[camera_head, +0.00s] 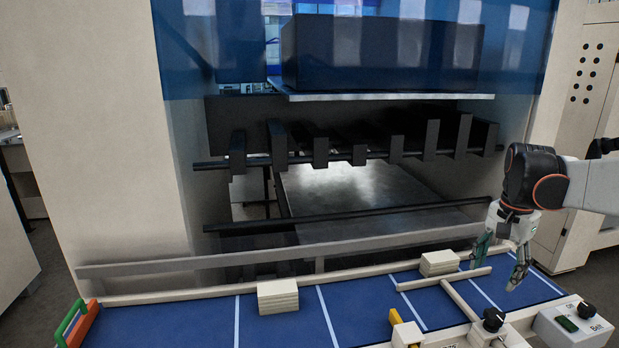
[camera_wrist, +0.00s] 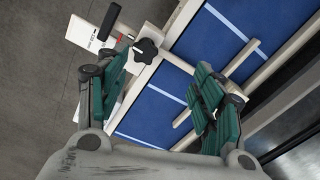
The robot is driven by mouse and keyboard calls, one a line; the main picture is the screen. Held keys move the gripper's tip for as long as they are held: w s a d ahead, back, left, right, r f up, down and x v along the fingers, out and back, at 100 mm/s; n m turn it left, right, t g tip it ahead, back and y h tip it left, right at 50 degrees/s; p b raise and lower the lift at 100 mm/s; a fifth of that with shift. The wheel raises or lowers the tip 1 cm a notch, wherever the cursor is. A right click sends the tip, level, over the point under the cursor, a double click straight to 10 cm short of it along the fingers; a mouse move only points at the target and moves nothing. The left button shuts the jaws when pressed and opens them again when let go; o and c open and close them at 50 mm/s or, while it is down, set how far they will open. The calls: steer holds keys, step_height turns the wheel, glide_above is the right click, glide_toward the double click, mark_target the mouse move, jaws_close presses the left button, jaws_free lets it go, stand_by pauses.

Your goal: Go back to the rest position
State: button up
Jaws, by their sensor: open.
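My gripper (camera_head: 499,263) is at the right of the head view, pointing down over the right end of the blue belt (camera_head: 360,306). Its two green-padded fingers are spread apart and nothing is between them. In the wrist view my gripper (camera_wrist: 155,105) also shows open and empty, with the blue belt (camera_wrist: 160,108) beyond the fingers. A cream stacked block (camera_head: 439,263) sits on the belt's far side, left of my gripper and apart from it. Another cream stacked block (camera_head: 278,297) sits farther left along the belt.
A cream T-shaped guide bar (camera_head: 462,301) with a black knob (camera_head: 493,319) crosses the belt near my gripper. A control box (camera_head: 574,324) stands at the front right. A green and orange handle (camera_head: 76,325) is at the left end. The machine with its blue cover (camera_head: 230,55) rises behind.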

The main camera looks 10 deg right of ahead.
steer(key=s+a+f+n+t+b, duration=0.15)
steer(key=a+n+b, duration=0.4)
steer(key=a, duration=2.15)
steer(key=s+f+n+t+b, duration=0.3)
steer(key=s+f+n+t, duration=0.2)
steer(key=s, duration=0.8)
step_height(320, 180, down, 5)
steer(key=n, duration=0.2)
steer(key=shift+s+a+r+n, duration=0.15)
steer(key=shift+s+a+n, duration=0.2)
steer(key=shift+a, duration=0.05)
steer(key=shift+t, duration=0.25)
steer(key=shift+c, duration=0.2)
